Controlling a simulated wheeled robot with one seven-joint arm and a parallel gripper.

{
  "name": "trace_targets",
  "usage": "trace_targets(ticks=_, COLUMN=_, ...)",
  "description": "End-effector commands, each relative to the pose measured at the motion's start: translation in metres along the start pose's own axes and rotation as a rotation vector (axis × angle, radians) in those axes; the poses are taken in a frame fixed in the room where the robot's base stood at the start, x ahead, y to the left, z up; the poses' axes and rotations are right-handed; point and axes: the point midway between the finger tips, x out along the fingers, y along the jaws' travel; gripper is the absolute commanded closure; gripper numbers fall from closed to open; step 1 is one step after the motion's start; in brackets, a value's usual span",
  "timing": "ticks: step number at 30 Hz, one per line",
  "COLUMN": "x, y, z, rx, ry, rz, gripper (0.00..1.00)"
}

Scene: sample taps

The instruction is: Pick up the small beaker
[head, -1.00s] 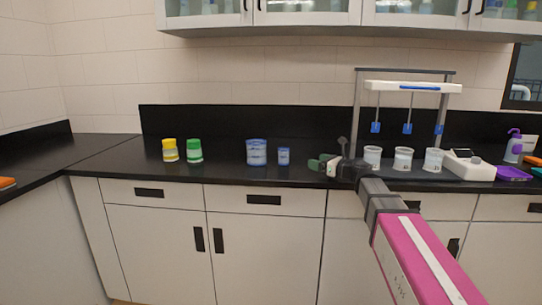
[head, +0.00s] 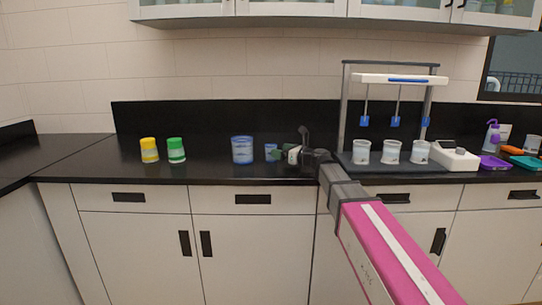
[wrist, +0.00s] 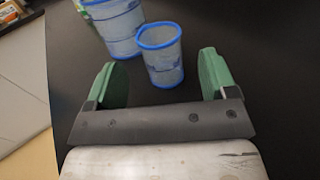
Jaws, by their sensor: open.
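The small beaker (head: 271,152), clear with blue rims, stands upright on the black counter, just right of a larger blue-rimmed beaker (head: 242,150). My gripper (head: 283,154) is close to the small beaker's right side in the head view and hides a little of it. In the wrist view, the small beaker (wrist: 163,58) shows ahead of my gripper (wrist: 160,75), in the gap between two spread green fingers. The fingers are empty and do not touch it. The larger beaker (wrist: 119,28) is behind it, up and to the left.
Yellow (head: 149,150) and green-lidded (head: 176,150) jars stand to the left. To the right, a stand (head: 345,110) holds blue-ended rods over several white cups, beside a white device (head: 452,157).

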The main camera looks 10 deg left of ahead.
Motion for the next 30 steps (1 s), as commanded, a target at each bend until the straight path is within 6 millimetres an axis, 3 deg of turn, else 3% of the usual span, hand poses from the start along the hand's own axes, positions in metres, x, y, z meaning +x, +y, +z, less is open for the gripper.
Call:
trace_targets(ticks=13, x=0.049, y=-0.002, z=0.004, rx=0.0, ry=0.0, rz=0.0, gripper=0.22)
trace_targets(ticks=21, x=0.052, y=-0.001, z=0.004, rx=0.0, ry=0.0, rz=-0.001, gripper=0.22)
trace_targets(ticks=26, x=0.052, y=-0.001, z=0.004, rx=0.0, ry=0.0, rz=-0.001, gripper=0.74)
trace_targets(ticks=30, x=0.052, y=-0.001, z=0.004, rx=0.0, ry=0.0, rz=-0.001, gripper=0.74)
